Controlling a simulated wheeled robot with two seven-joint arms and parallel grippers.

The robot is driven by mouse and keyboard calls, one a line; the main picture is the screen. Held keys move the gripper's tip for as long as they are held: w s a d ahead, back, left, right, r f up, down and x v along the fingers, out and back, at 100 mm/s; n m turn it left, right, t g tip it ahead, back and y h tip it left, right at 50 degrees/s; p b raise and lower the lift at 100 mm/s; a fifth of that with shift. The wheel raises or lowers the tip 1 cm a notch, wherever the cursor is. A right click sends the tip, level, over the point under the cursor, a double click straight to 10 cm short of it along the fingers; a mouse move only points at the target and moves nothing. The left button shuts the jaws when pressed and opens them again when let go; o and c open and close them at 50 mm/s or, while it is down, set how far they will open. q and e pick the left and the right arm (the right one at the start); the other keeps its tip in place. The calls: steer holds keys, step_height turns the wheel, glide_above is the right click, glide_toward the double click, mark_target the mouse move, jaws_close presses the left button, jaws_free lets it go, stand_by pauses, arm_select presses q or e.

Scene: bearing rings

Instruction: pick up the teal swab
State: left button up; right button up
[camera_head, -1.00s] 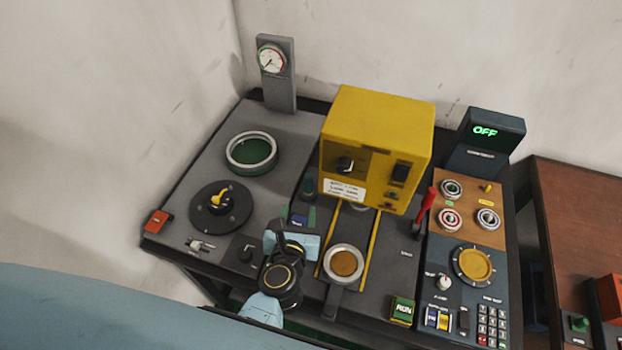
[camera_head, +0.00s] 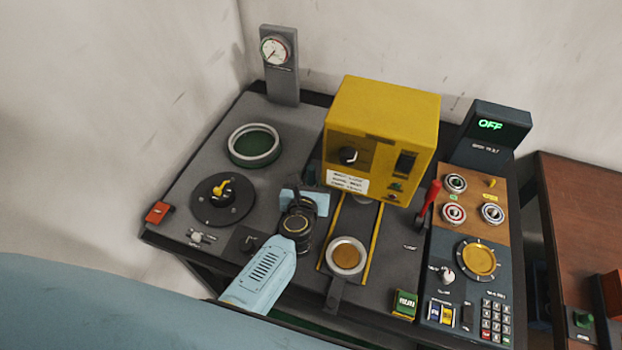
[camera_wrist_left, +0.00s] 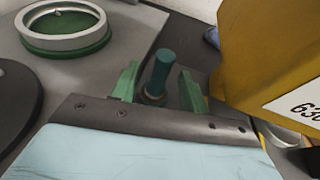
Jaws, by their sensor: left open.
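The teal swab (camera_wrist_left: 160,72) stands upright in a small round holder in the left wrist view. My left gripper (camera_wrist_left: 158,78) is open, with one green finger on each side of the swab and a gap showing on both sides. In the head view the swab's dark top (camera_head: 310,173) shows just behind my left gripper (camera_head: 304,190), left of the yellow machine. The gripper body hides the swab's lower part there. My right gripper is not in view.
The yellow machine (camera_head: 383,120) stands close on the right. A green-lined ring (camera_head: 254,146) and a black dial with a yellow knob (camera_head: 222,200) lie to the left. A round cup (camera_head: 346,257) sits on the rails in front, near a red lever (camera_head: 430,203).

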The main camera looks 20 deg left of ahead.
arm_select(q)
steer(key=shift+c, duration=0.5)
jaws_close()
steer(key=shift+r, duration=0.1)
steer(key=shift+s+d+r+p, duration=0.1)
steer(key=shift+s+r+p, duration=0.15)
steer(key=shift+r+p, duration=0.05)
steer(key=w+r+p+v, duration=0.1)
steer(key=r+p+v, duration=0.2)
steer(key=v, duration=1.2)
